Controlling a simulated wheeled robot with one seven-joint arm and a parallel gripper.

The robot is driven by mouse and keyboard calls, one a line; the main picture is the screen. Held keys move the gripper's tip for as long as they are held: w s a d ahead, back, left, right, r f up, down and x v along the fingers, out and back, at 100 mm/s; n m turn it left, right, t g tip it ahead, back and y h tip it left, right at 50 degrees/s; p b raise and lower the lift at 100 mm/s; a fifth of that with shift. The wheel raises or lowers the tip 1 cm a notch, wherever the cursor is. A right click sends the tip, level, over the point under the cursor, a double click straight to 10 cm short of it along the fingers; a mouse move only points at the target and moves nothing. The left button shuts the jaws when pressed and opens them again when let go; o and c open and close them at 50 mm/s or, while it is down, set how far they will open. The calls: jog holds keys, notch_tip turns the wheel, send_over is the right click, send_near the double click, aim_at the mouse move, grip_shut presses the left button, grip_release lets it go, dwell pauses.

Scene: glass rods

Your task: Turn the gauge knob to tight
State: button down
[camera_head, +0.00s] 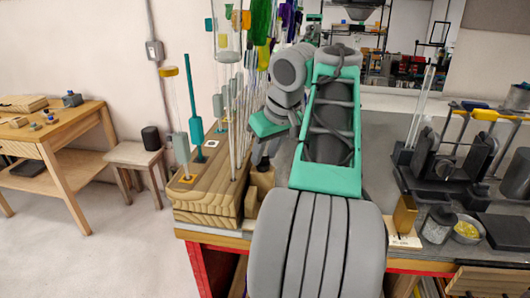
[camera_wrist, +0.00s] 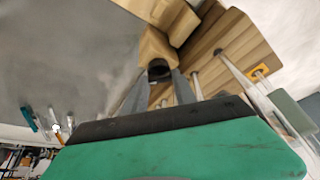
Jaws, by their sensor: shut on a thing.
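My gripper (camera_wrist: 158,84) points at a tan wooden gauge block in the wrist view. Its two grey fingers are shut on a small dark round knob (camera_wrist: 158,68), one on either side of it. The knob sits against the gauge block (camera_wrist: 156,45). Any mark for tight or loose is hidden or too small to read. In the head view my gripper (camera_head: 262,158) reaches down at the right side of the wooden rod stand. The tan gauge block (camera_head: 263,178) shows there in part below the fingers; the knob is hidden by my arm.
The layered wooden stand (camera_head: 205,212) is close on the left, with thin glass rods (camera_head: 238,130) and tall coloured-tipped rods rising from it. A brass block (camera_head: 404,214), a jar and a bowl (camera_head: 466,232) are to the right. Dark fixtures stand further right.

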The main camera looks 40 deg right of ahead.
jog(key=shift+r+p, duration=0.1)
jog(key=shift+p, duration=0.35)
jog(key=shift+d+r+n+y+p, duration=0.15)
jog(key=shift+n+y+p, duration=0.35)
jog(key=shift+n+p, duration=0.7)
jog(key=n+p, duration=0.2)
jog(key=p, duration=0.1)
jog(key=shift+d+y, duration=0.1)
jog(key=shift+y, duration=0.3)
jog(key=n+y+p, duration=0.1)
jog(key=n+p, duration=0.2)
jog(key=shift+d+g+p, duration=0.1)
jog(key=shift+g+p, duration=0.2)
jog(key=shift+p, duration=0.05)
jog(key=shift+w+f+n+y+p, duration=0.1)
jog(key=shift+f+n+y+p, duration=0.15)
jog(key=shift+n+p, duration=0.45)
jog(key=c, duration=1)
grip_release()
jog(key=shift+d, duration=0.1)
